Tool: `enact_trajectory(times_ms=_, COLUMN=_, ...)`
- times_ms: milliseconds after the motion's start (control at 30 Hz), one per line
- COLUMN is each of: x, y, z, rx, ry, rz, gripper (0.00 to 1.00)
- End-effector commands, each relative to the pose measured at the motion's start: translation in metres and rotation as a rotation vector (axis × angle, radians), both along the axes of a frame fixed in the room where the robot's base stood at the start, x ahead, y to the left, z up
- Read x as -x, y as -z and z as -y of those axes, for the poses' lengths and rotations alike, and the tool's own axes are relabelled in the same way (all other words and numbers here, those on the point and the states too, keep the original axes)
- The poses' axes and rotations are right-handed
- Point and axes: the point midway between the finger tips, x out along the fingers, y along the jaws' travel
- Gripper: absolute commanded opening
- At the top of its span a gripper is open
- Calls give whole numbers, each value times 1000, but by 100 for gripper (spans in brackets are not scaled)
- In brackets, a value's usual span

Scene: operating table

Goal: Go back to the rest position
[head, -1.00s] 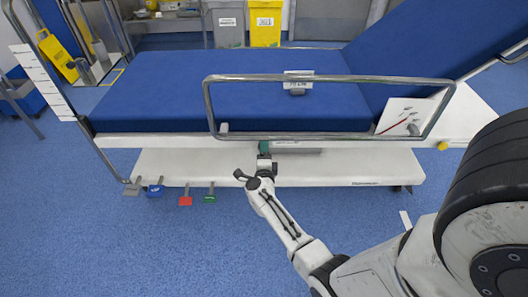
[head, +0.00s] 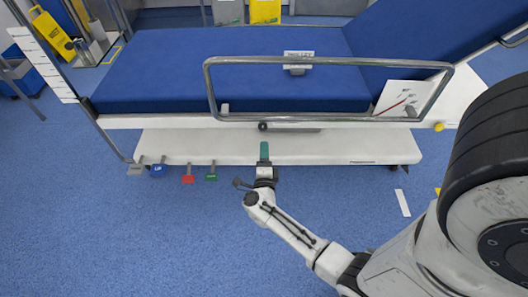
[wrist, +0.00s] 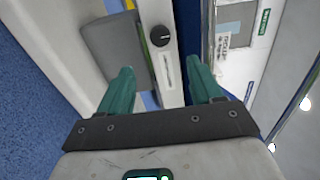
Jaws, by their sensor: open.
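My gripper (head: 264,152) is in front of the lower side of the operating table (head: 232,80), above its white base. In the wrist view, its two green fingers (wrist: 156,90) are spread apart with nothing held between them. Beyond the fingers is a white rail with a black knob (wrist: 161,36). The same dark knob (head: 263,127) shows on the table's side in the head view, just beyond the fingertips. The fingers look apart from it.
A metal side rail (head: 330,61) runs along the table. Several pedals, including a red one (head: 188,179) and a green one (head: 211,177), stick out at the base's left. A white strip (head: 402,203) lies on the floor at right. Blue floor (head: 120,240) in front is clear.

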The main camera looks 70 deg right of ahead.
Motion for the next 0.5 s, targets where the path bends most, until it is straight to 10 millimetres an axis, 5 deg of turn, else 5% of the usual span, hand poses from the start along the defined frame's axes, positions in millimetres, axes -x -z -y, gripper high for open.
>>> enact_trajectory(times_ms=500, x=-6, y=-3, z=-2, rx=7, ry=-29, rz=-5, gripper=65)
